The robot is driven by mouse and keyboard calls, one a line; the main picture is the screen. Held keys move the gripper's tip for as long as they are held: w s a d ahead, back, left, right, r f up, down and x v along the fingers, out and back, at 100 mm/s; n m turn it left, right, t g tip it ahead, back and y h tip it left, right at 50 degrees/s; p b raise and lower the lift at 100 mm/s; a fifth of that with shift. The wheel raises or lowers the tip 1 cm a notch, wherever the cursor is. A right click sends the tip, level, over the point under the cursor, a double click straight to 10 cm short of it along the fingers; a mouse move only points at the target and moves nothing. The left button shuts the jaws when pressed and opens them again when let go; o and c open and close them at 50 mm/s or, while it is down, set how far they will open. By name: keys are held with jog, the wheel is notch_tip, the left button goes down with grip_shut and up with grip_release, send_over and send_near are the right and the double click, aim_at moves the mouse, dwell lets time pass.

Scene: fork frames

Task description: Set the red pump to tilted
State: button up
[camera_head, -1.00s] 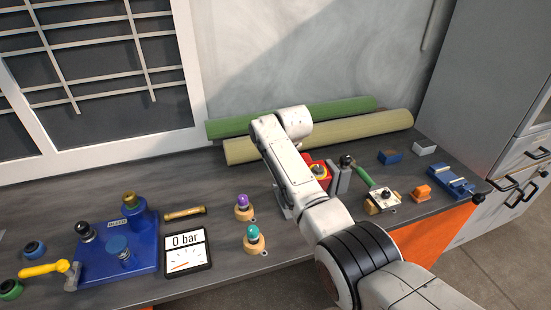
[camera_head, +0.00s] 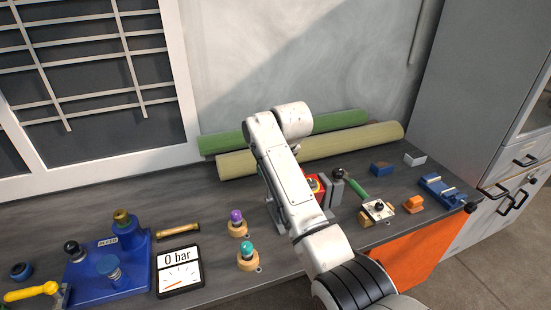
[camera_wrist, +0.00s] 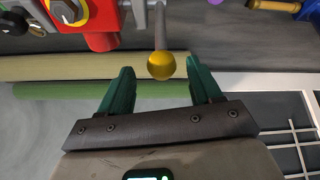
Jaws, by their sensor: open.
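The red pump (camera_head: 322,186) stands on the bench and is mostly hidden behind my arm in the head view. A grey lever (camera_wrist: 160,30) with a yellow ball end (camera_wrist: 161,66) points down in that picture. My gripper (camera_wrist: 159,72) is open, its green fingers on either side of the ball, with gaps showing on both sides. The lever's exact angle cannot be told. The head view hides my fingers.
Two rolls, one green (camera_head: 225,142) and one cream (camera_head: 240,163), lie along the wall. A gauge reading 0 bar (camera_head: 180,270), a purple-topped knob (camera_head: 236,217) and a teal-topped knob (camera_head: 247,250) stand to the left. A green-handled lever (camera_head: 354,187) is close on the right.

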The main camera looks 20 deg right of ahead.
jog(key=v, duration=0.4)
